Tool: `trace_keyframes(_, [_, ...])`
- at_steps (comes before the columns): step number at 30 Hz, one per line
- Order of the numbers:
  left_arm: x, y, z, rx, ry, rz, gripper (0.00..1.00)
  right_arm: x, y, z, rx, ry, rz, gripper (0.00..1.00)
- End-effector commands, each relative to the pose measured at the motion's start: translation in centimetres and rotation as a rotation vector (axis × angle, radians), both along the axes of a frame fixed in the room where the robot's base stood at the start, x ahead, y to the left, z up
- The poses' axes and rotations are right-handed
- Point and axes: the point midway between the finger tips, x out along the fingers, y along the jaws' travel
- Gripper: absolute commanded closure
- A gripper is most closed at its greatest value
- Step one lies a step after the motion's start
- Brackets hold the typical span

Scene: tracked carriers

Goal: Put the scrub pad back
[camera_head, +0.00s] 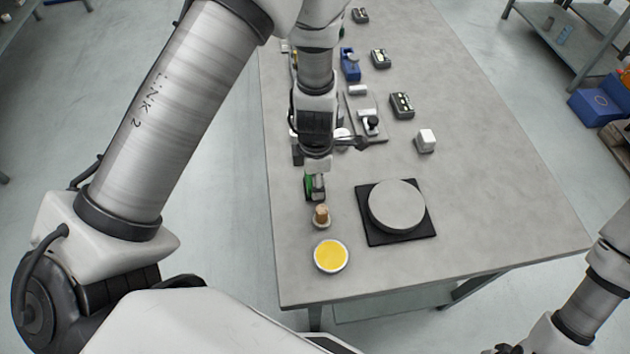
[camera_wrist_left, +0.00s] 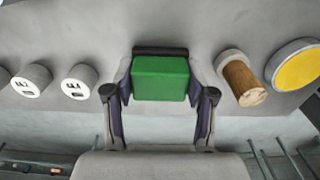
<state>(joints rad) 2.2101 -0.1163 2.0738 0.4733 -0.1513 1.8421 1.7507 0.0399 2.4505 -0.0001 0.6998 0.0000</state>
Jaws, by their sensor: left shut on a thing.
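The green scrub pad (camera_wrist_left: 160,78) is a block between the two fingers of my left gripper (camera_wrist_left: 160,92), which is shut on it. In the head view, my left gripper (camera_head: 315,186) is low over the left part of the table, and a sliver of the green pad (camera_head: 309,187) shows there. A black edge (camera_wrist_left: 160,51) lies right behind the pad in the wrist view; I cannot tell whether the pad touches the table or a holder. My right arm enters at the lower right, with its gripper out of view.
A wooden-topped peg (camera_head: 321,215) and a yellow-filled round dish (camera_head: 331,256) stand close by on the grey table (camera_head: 490,210). A grey disc (camera_head: 397,205) on a black square plate is to the right. Two white-topped cylinders (camera_wrist_left: 80,81) stand left in the wrist view. The table's right side is clear.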

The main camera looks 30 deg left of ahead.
Motion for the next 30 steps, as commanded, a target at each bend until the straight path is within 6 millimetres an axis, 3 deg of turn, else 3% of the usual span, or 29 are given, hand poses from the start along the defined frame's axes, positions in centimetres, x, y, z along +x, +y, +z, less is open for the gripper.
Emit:
trace_keyframes(4, [0.0,0.0,-0.3,0.0,0.0,0.001,0.83,0.0,0.0,-0.1,0.0,0.0,0.0,0.6])
trace_keyframes(5, [0.0,0.0,-0.2,0.0,0.0,0.001,0.34,0.0,0.0,-0.1,0.0,0.0,0.0,0.6])
trace_keyframes(6, [0.0,0.0,-0.2,0.0,0.0,0.0,0.2,0.0,0.0,0.0,0.0,0.0,0.0,0.6])
trace_keyframes(15, [0.0,0.0,-0.2,0.0,0.0,0.0,0.2,0.0,0.0,0.0,0.0,0.0,0.0,0.6])
trace_keyframes(19, [0.0,0.0,0.8,0.0,-0.001,0.0,0.2,0.0,0.0,0.2,0.0,0.0,0.0,0.6])
trace_keyframes(30, [0.1,0.0,9.4,-0.001,-0.006,0.0,0.2,0.0,0.0,0.1,0.0,0.0,0.0,0.6])
